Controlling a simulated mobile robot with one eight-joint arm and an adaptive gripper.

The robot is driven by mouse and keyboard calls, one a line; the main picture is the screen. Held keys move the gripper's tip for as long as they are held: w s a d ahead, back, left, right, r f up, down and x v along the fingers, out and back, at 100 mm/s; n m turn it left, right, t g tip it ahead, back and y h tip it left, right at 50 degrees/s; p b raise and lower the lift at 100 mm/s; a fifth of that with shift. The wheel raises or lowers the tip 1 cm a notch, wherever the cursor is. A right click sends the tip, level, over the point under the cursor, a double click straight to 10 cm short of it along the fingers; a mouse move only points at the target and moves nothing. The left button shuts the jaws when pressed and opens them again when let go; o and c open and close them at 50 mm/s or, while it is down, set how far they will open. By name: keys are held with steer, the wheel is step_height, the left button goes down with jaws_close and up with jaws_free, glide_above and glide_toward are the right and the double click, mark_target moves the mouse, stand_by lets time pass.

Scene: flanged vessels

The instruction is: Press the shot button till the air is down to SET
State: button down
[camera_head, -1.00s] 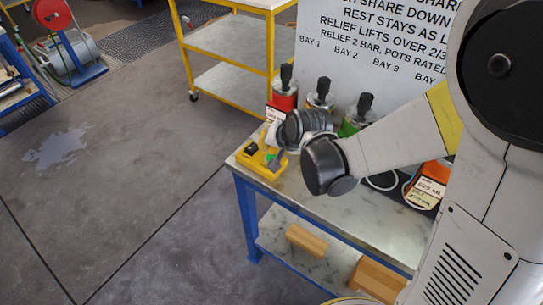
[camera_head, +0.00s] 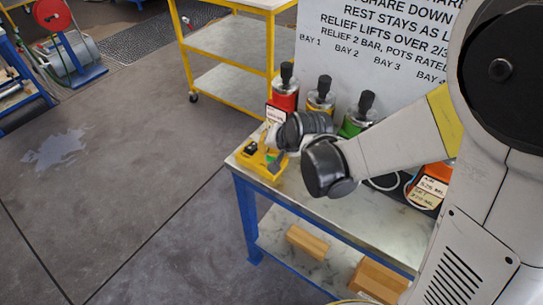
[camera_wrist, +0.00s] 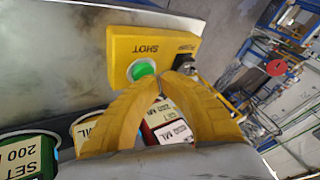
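The yellow shot box (camera_head: 249,160) sits on the bench's near left corner; it also shows in the wrist view (camera_wrist: 123,45), lettered SHOT. Its round green shot button (camera_wrist: 142,70) is in plain sight there, with a small black part at the box's far end. My gripper (camera_wrist: 173,80) has its two curved yellow fingers brought together at the tips, with nothing seen between them. In the picture the tips are just right of and below the button; I cannot tell whether they touch the box. An orange unit (camera_head: 429,184) has AIR and SET labels, too small to read surely.
Red (camera_head: 285,99), silver-and-yellow (camera_head: 321,102) and green (camera_head: 357,121) vessels with black tops stand behind my wrist, before a lettered white board (camera_head: 375,60). Wooden blocks (camera_head: 307,243) lie on the lower shelf.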

steer(key=shift+f, duration=0.25)
steer(key=shift+r, duration=0.1)
stand_by(0.4)
steer(key=shift+r+p, duration=0.45)
steer(key=shift+r, duration=0.35)
step_height(320, 180, up, 5)
steer(key=p, duration=0.4)
stand_by(0.6)
steer(key=s+d+r+n+h+b, duration=0.1)
steer(key=s+d+r+b, duration=0.1)
steer(key=s+d, duration=0.6)
steer(key=s+d+r+n+h+b, duration=0.2)
steer(key=s+d+r, duration=0.3)
steer(key=s+d, duration=0.3)
steer(key=s, duration=0.2)
steer(key=shift+s+d+r+t, duration=0.2)
steer(key=shift+s+t, duration=0.1)
steer(key=shift+s, duration=0.05)
